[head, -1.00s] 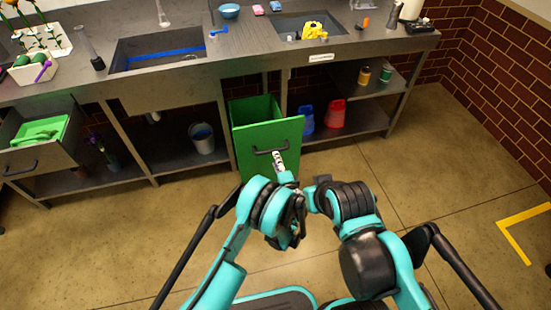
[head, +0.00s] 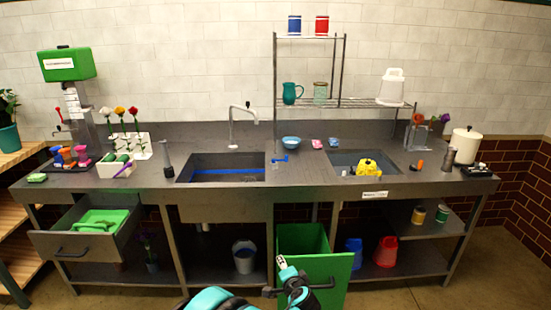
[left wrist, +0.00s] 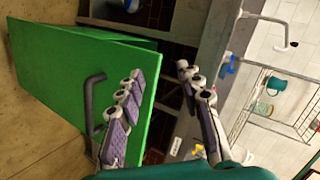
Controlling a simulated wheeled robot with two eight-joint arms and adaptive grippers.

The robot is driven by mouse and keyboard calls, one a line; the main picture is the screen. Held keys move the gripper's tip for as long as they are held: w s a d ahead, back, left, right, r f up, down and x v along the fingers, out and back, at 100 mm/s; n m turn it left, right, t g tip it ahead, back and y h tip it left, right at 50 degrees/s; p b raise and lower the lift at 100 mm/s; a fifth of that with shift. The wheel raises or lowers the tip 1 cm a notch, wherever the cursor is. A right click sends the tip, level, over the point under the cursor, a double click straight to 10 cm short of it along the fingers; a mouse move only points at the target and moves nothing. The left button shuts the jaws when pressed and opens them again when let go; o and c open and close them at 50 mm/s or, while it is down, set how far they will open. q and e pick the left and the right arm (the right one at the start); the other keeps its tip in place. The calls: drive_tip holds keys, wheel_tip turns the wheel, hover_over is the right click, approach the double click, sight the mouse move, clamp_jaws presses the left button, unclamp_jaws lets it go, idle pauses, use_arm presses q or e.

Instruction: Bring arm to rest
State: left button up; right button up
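My left gripper (head: 287,270) is at the bottom centre of the head view, in front of the pulled-out green bin drawer (head: 302,240). In the left wrist view its two fingers (left wrist: 162,105) are spread apart with nothing between them. The dark drawer handle (left wrist: 90,108) is close beside one finger; whether they touch I cannot tell. The green drawer front (left wrist: 55,70) fills the left of that view. Part of my left arm shows at the bottom edge of the head view. My right gripper is out of both current views.
A grey drawer (head: 88,232) with a green tray stands open at the left. Blue and red buckets (head: 386,252) stand on the shelf right of the green drawer.

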use_arm(q)
drive_tip(key=s+a+r+n+g, duration=0.2)
drive_tip(key=s+a+r+n, duration=0.1)
drive_tip(key=s+a+r, duration=0.3)
drive_tip(key=s+a+r+n+g, duration=0.1)
drive_tip(key=s+a+r+n, duration=0.1)
drive_tip(key=s+a+r, duration=0.45)
drive_tip(key=s+a+f+n+g+h, duration=0.1)
drive_tip(key=s+a+n, duration=0.2)
drive_tip(key=s, duration=0.7)
drive_tip(key=s+a+f+n+g+h, duration=0.1)
drive_tip(key=s+a+n, duration=0.2)
drive_tip(key=s, duration=0.7)
drive_tip(key=shift+a+n, duration=0.4)
drive_tip(key=shift+a, duration=0.7)
drive_tip(key=shift+f, duration=0.1)
